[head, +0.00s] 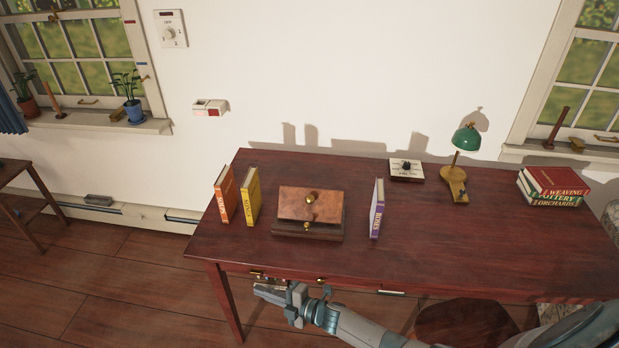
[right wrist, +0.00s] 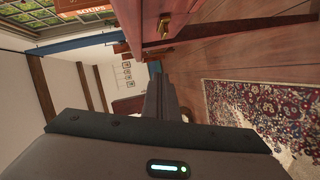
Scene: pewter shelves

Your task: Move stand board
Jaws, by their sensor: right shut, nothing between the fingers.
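My right gripper (head: 262,291) is shut and empty, low in front of the desk's front edge, below and left of the board. Its dark fingers also show in the right wrist view (right wrist: 165,92), apart from the desk. My left gripper is not in view.
The desk (head: 420,255) also holds an orange book (head: 226,195), a white dial box (head: 406,169), a green lamp (head: 466,140) and stacked books (head: 552,187). A stool (head: 465,322) stands in front. The desk's middle right is clear. A patterned rug (right wrist: 245,115) lies on the floor.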

